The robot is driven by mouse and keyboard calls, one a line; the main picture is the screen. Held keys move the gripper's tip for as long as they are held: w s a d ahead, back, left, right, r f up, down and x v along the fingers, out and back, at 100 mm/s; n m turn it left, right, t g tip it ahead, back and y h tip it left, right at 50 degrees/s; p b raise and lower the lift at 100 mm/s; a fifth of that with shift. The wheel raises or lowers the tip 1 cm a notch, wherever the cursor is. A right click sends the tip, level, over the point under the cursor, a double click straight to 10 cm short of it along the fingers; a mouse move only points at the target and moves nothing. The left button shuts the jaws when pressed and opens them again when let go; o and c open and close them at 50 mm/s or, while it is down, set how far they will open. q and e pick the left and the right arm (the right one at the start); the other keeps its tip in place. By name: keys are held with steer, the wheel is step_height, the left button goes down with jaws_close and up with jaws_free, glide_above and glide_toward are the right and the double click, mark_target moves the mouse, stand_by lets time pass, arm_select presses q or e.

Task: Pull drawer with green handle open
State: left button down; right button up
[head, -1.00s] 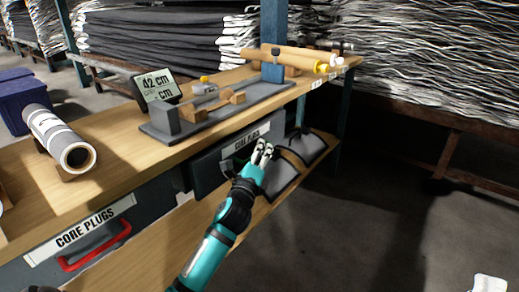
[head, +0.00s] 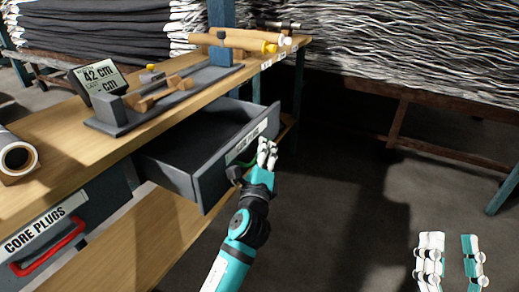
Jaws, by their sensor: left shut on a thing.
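The dark grey drawer (head: 205,178) under the wooden bench stands pulled out, and its empty-looking inside shows. Its front carries a white label and the green handle (head: 228,162), only a small part of which shows beside my fingers. My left gripper (head: 266,152) is at the drawer front, shut on the green handle; the fingers hide most of it. My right gripper (head: 449,262) is at the bottom right with its fingers apart, empty, over the floor and away from the drawer.
A second drawer with a red handle (head: 47,247) and a "CORE PLUGS" label is shut at the left. The bench top (head: 60,142) holds a display (head: 98,76), a grey fixture, a roll and tan tubes. The floor (head: 345,220) right of the drawer is clear.

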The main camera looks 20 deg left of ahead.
arm_select(q)
steer(key=c, duration=1.4)
jaws_free()
steer(key=v, duration=1.2)
